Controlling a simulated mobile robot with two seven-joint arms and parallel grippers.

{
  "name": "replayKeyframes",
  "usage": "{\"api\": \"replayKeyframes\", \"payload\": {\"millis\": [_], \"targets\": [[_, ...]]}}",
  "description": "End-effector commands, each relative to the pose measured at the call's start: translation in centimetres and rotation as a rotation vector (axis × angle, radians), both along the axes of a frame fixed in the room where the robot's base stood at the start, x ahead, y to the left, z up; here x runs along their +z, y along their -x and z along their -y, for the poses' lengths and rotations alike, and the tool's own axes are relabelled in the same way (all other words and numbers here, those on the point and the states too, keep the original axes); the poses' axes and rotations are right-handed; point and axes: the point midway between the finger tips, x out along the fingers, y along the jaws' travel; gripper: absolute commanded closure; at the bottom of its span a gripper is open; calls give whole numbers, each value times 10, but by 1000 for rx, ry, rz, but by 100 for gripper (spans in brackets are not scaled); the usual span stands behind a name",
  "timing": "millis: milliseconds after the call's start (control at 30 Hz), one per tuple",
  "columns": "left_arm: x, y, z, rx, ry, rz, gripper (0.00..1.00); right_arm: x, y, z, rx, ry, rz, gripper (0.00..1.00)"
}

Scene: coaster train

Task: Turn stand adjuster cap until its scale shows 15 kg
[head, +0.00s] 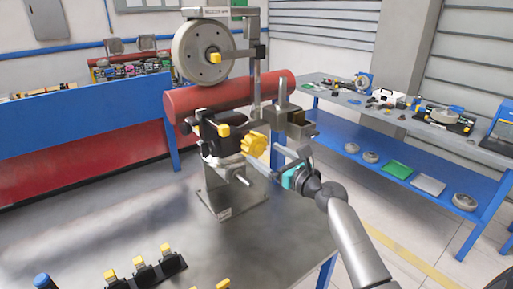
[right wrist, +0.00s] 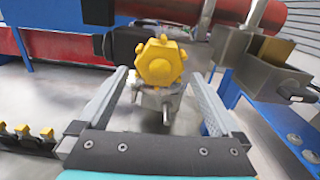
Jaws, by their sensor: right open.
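The stand (head: 225,192) is a grey metal post on the table, with a black block and a large grey wheel (head: 203,53) above. The yellow lobed adjuster cap (head: 254,145) sticks out from the stand toward my right gripper. In the right wrist view the cap (right wrist: 160,62) is face on, between and beyond the fingertips. My right gripper (head: 287,161) is open, with a finger on each side of the cap's line and apparently not touching it. No scale reading can be made out in either view. My left gripper is not in view.
A red cylinder (head: 230,94) lies behind the stand. A grey open box (head: 290,124) sits close to my right gripper. Yellow-topped holders (head: 140,268) stand at the table's front. The tabletop (head: 110,220) left of the stand is clear.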

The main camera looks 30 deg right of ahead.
Motion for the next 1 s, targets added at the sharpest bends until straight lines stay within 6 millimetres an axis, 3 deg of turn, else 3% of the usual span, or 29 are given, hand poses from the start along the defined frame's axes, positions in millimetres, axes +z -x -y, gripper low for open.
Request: {"api": "replayKeyframes", "payload": {"millis": [333,800,1000], "targets": [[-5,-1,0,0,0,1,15,0,-43,-3,0,0,1,0],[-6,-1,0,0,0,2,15,0,-52,-4,1,2,0,0],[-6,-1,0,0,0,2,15,0,-52,-4,1,1,0,22]]}}
